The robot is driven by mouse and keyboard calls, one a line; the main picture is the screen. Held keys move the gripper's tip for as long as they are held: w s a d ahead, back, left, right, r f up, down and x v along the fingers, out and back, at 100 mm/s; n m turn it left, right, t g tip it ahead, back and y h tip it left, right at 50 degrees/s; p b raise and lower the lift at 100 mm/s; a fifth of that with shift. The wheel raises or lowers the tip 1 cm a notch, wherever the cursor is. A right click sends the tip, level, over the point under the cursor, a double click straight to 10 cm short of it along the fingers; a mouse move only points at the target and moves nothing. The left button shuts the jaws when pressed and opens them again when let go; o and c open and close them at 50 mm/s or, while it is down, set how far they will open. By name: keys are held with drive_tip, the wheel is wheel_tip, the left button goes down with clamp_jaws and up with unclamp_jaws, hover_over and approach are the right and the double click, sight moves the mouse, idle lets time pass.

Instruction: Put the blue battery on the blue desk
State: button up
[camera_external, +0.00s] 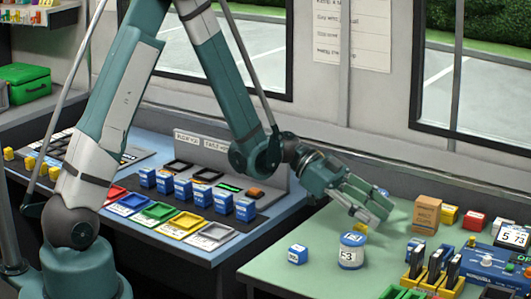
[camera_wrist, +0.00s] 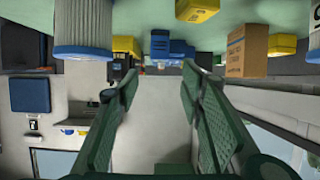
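A small blue block with a white label (camera_external: 298,254), which looks like a battery, sits on the green desk (camera_external: 265,270) near its left edge. Several similar blue blocks (camera_external: 182,188) stand in a row on the blue desk (camera_external: 205,252) at left. My gripper (camera_external: 382,213) is above the green desk, behind and right of a blue-and-white cylinder (camera_external: 351,252). In the wrist view my gripper (camera_wrist: 155,88) has its fingers apart with nothing between them. A blue object (camera_wrist: 168,47) lies beyond the fingertips there; I cannot tell what it is.
The cylinder also shows in the wrist view (camera_wrist: 83,30). A cardboard box (camera_external: 427,215), yellow and red blocks, a yellow rack (camera_external: 432,278) and a blue console (camera_external: 485,262) crowd the green desk's right. Coloured trays (camera_external: 157,214) line the blue desk's front.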

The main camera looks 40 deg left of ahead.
drive_tip(key=s+a+r+n+t+y, duration=0.25)
drive_tip(key=a+r+n, duration=0.25)
drive_tip(key=a, duration=0.5)
drive_tip(key=s+a+r+n+t+y, duration=0.2)
drive_tip(key=a+r+n+y, duration=0.3)
drive_tip(key=a, duration=0.5)
drive_tip(key=s+a+r+n+t+y, duration=0.1)
drive_tip(key=s+a+r+n+y, duration=0.1)
drive_tip(key=s+a, duration=0.6)
drive_tip(key=s+a+r+n+t+y, duration=0.1)
drive_tip(key=s+a+r+n+y, duration=0.2)
drive_tip(key=a, duration=1.2)
drive_tip(key=s+n+y, duration=0.1)
drive_tip(key=s+n, duration=0.2)
drive_tip(key=s, duration=0.1)
drive_tip(key=shift+s+a+r+t, duration=0.15)
drive_tip(key=shift+s+t, duration=0.2)
drive_tip(key=shift+o, duration=0.3)
